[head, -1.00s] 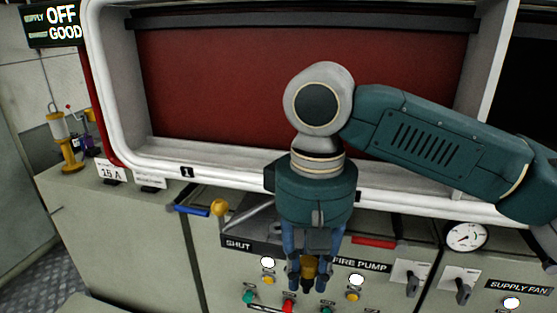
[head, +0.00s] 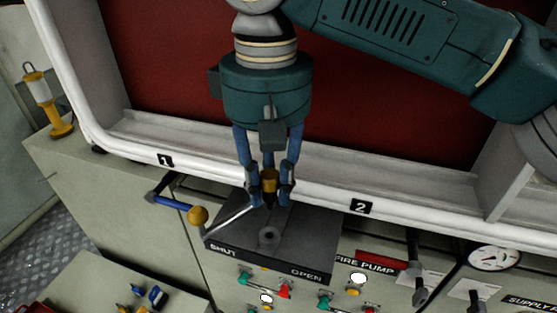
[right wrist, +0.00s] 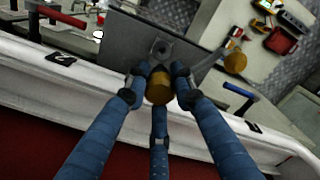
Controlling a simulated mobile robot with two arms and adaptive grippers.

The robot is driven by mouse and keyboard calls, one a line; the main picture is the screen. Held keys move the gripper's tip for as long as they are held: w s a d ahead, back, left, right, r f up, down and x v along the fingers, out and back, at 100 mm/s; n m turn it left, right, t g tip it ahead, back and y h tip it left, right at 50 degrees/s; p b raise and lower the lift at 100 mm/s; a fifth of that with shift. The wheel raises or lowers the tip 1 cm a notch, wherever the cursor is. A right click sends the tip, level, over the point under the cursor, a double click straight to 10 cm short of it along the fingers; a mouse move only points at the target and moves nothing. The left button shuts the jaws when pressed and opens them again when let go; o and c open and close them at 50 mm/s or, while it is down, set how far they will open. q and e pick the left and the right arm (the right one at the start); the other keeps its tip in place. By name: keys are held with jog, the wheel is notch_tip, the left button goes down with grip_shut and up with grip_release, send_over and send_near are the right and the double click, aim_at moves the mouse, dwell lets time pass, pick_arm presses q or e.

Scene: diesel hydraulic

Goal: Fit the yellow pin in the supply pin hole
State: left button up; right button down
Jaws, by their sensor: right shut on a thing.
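The yellow pin (head: 269,181) is held upright between the blue fingers of my right gripper (head: 270,196). In the right wrist view, the round yellow top of the pin (right wrist: 159,86) shows between the three fingers. Below and nearer in the head view is a dark plate marked SHUT and OPEN (head: 300,238). A round raised hole (head: 269,236) sits in it, also seen in the right wrist view (right wrist: 160,49). The pin's dark lower end is close to the plate, behind the hole in the head view; I cannot tell if it touches. My left gripper is not in view.
A lever with a yellow ball (head: 198,215) sits at the plate's left, beside a blue handle (head: 180,203). The white window frame (head: 330,186) runs just behind. Switches and a gauge (head: 494,258) are on the panel. A lower table (head: 85,285) holds small parts.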

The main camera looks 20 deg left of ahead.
aim_at(268, 200)
jog(key=shift+w, duration=0.1)
jog(key=shift+s+r, duration=0.25)
jog(key=shift+s, duration=0.65)
jog(key=shift+w+p, duration=0.1)
jog(key=shift+p, duration=0.35)
jog(key=shift+w+f, duration=0.15)
jog(key=shift+f, duration=0.05)
notch_tip(268, 200, down, 3)
jog(key=shift+w+r+b, duration=0.1)
jog(key=shift+w+b, duration=0.05)
jog(key=shift+b, duration=0.45)
jog(key=shift+f, duration=0.35)
jog(key=shift+f+b, duration=0.3)
jog(key=shift+f, duration=0.25)
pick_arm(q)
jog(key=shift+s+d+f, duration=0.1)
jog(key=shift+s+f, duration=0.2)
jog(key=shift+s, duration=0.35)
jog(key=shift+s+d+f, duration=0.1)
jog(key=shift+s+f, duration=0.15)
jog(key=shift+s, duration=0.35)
pick_arm(e)
jog(key=shift+f, duration=0.25)
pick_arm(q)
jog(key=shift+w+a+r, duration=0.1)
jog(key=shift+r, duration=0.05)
